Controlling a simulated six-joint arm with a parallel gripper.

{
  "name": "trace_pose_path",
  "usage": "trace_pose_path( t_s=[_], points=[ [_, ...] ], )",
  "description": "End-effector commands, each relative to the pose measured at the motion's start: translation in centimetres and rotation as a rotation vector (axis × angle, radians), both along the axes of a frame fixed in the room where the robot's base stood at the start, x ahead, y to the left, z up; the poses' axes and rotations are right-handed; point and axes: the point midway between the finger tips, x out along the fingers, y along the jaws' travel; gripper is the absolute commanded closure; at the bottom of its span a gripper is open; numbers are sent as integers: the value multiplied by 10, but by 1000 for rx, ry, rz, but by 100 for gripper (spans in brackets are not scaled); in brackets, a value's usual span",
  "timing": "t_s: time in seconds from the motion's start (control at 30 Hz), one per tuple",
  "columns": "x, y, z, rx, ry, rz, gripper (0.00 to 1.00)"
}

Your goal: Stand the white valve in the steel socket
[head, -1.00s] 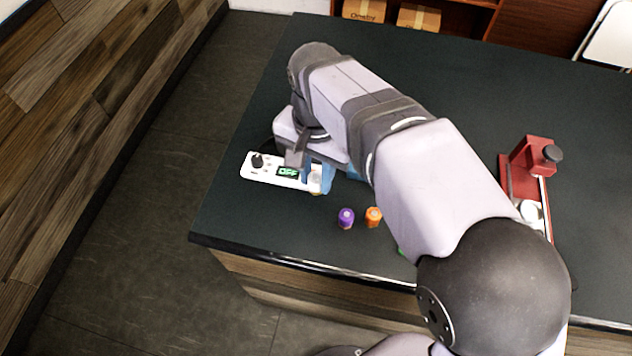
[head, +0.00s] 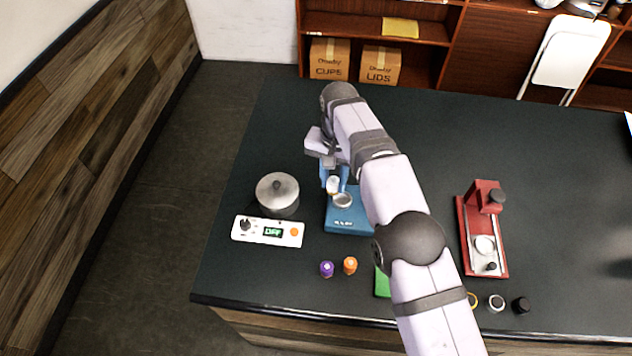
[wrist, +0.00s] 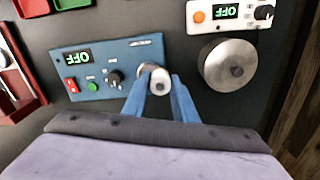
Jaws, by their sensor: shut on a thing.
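My gripper (head: 334,178) has blue fingers and is shut on the white valve (head: 333,185), a small pale piece. In the wrist view the fingertips of my gripper (wrist: 161,92) close on the white valve (wrist: 160,84), seen end-on with a darker centre. The steel socket (head: 342,201) is a round metal ring on the blue unit (head: 347,222). In the head view the valve appears just behind and above the socket. In the wrist view the valve overlaps the socket (wrist: 149,68) and hides part of it. I cannot tell whether they touch.
A lidded steel pot (head: 278,194) stands left of the blue unit, close to my gripper. A white control panel (head: 267,231) lies in front of the pot. Purple (head: 327,269) and orange (head: 350,265) pieces stand nearer the front edge. A red device (head: 482,230) stands right.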

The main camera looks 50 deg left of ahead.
Motion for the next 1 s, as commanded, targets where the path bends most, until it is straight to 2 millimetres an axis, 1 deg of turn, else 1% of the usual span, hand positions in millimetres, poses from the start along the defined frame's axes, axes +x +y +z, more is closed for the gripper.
trace_pose_path(
  t_s=[0.03,0.1,0.3,0.67,0.87,1.0],
  points=[
    [8,-1,5,-1,0,-2,100],
    [17,-2,3,0,0,-2,100],
    [29,-5,-2,1,0,0,100],
    [32,-6,-7,1,0,1,100],
    [31,-6,-18,1,0,1,100],
    [31,-6,-29,1,0,1,100]
  ],
)
